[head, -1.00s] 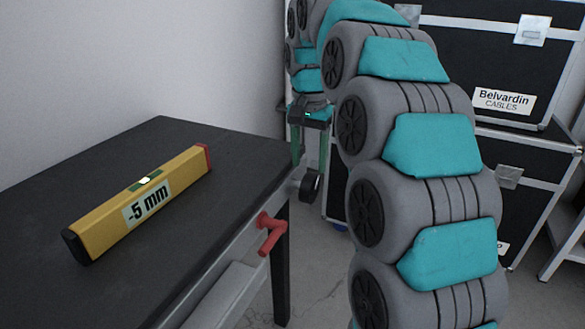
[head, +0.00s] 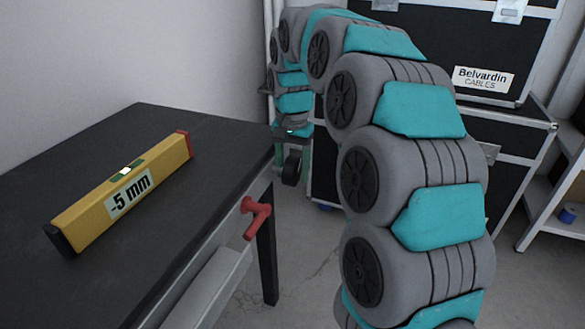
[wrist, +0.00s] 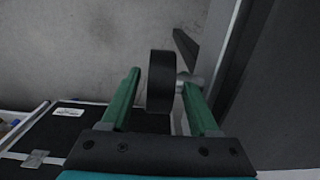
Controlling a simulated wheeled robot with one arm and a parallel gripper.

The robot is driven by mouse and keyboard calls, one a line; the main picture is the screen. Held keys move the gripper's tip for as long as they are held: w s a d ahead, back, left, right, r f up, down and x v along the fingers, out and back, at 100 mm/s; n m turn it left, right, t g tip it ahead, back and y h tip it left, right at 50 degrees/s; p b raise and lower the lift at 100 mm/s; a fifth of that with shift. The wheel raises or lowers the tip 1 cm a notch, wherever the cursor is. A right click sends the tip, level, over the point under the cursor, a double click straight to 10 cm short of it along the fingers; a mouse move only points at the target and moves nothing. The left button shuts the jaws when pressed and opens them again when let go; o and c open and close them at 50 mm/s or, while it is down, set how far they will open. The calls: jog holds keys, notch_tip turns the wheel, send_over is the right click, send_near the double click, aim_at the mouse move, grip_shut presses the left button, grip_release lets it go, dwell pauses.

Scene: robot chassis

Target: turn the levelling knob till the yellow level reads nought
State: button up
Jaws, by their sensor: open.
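The yellow level (head: 125,190) lies on the dark table top (head: 215,150), and its label reads -5 mm. The levelling knob, a black wheel (head: 291,168), sticks out from the table's far right corner; in the wrist view the knob (wrist: 160,82) is seen edge-on with a pale shaft to its right. My gripper (head: 291,150) points down at the knob from above. In the wrist view its two green fingers (wrist: 161,84) are open, one on each side of the knob, with a visible gap on the left. Contact on the right side cannot be told.
A red crank handle (head: 256,215) sits on the table's side rail, nearer than the knob. Black cases, one labelled Belvardin Cables (head: 483,79), stand behind my arm. A white shelf (head: 560,215) is at the right. Grey floor lies open beside the table.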

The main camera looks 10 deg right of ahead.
grip_shut()
dwell(0.6)
